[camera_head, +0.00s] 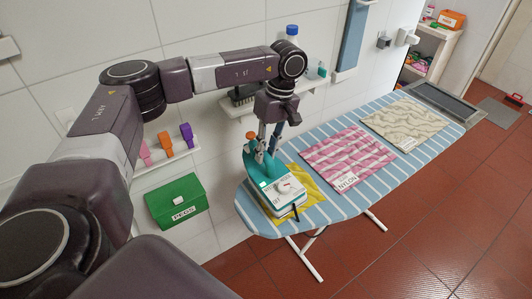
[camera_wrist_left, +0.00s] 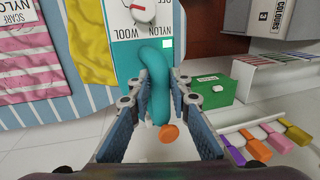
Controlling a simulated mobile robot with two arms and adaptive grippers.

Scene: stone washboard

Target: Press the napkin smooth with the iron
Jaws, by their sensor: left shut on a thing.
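The iron (camera_head: 283,198) has a white and teal body, a teal handle and a dial marked with fabric names. It is over the near left end of the striped ironing board (camera_head: 350,200). My left gripper (camera_head: 267,150) is shut on the iron's handle, which shows between the fingers in the left wrist view (camera_wrist_left: 160,85). A yellow cloth, likely the napkin (camera_head: 312,184), lies under or beside the iron, partly hidden by it. It looks wrinkled in the left wrist view (camera_wrist_left: 92,40). I cannot tell whether the iron's sole touches it. My right gripper is out of view.
A pink striped cloth labelled nylon (camera_head: 346,157) and a cream patterned cloth (camera_head: 404,124) lie farther along the board. A green pegs box (camera_head: 177,202) and a shelf with coloured pegs (camera_head: 166,142) are at the left wall. A wall shelf (camera_head: 240,106) stands behind my arm.

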